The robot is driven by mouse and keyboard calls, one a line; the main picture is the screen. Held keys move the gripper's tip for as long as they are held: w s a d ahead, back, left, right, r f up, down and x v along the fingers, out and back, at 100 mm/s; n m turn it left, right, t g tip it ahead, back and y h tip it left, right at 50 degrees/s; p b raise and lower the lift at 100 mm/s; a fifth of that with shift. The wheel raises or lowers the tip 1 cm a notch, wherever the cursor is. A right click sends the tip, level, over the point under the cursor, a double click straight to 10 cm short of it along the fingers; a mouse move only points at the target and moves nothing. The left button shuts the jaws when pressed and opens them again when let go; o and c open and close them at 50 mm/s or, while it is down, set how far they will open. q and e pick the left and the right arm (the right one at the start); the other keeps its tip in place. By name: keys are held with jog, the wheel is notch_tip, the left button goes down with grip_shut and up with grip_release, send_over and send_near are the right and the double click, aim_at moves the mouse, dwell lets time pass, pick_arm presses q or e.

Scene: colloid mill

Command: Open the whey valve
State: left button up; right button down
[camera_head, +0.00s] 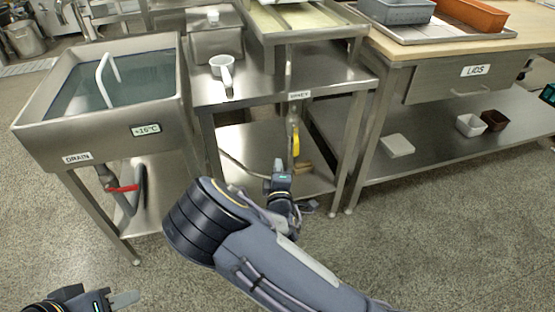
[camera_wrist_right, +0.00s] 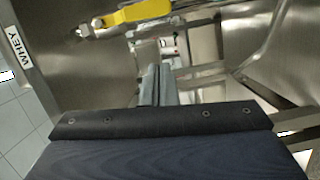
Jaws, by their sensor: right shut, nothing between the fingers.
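The whey valve has a yellow lever (camera_head: 296,141) on the pipe below the steel table marked WHEY. In the head view the lever looks roughly upright. In the right wrist view the yellow lever (camera_wrist_right: 138,12) lies across the top, with the metal valve body at its left end. My right gripper (camera_head: 279,166) is under the table's front edge, just left of and below the lever, apart from it. Its fingers (camera_wrist_right: 157,84) are shut together and empty, pointing below the lever in the wrist view. My left gripper (camera_head: 122,299) is at the bottom left, partly cut off; its jaw opening is unclear.
The WHEY label (camera_head: 299,95) is on the table edge above. A sink (camera_head: 60,130) with a red-handled drain valve (camera_head: 123,188) stands left. A white scoop (camera_head: 222,70) lies on the table. A table leg (camera_head: 355,150) stands right of the valve, and a lower shelf (camera_head: 245,170) sits beneath.

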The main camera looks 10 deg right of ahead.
jog(key=p+v, duration=0.1)
jog(key=v, duration=0.5)
jog(key=shift+s, duration=0.2)
jog(key=shift+a, duration=0.1)
notch_tip(320, 180, down, 3)
jog(key=s+d+m+g, duration=0.2)
jog(key=d+m+g, duration=0.1)
jog(key=m+g, duration=0.25)
jog(key=s+r+m+g+y, duration=0.5)
jog(key=s+r+m+y, duration=0.4)
jog(key=s+r, duration=0.45)
jog(key=s+d+r+m+h, duration=0.15)
jog(key=s+d, duration=0.25)
jog(key=s, duration=0.8)
notch_tip(320, 180, up, 36)
jog(key=g+p, duration=0.1)
jog(key=p, duration=3.4)
jog(key=shift+a+f, duration=0.2)
jog(key=shift+a, duration=0.05)
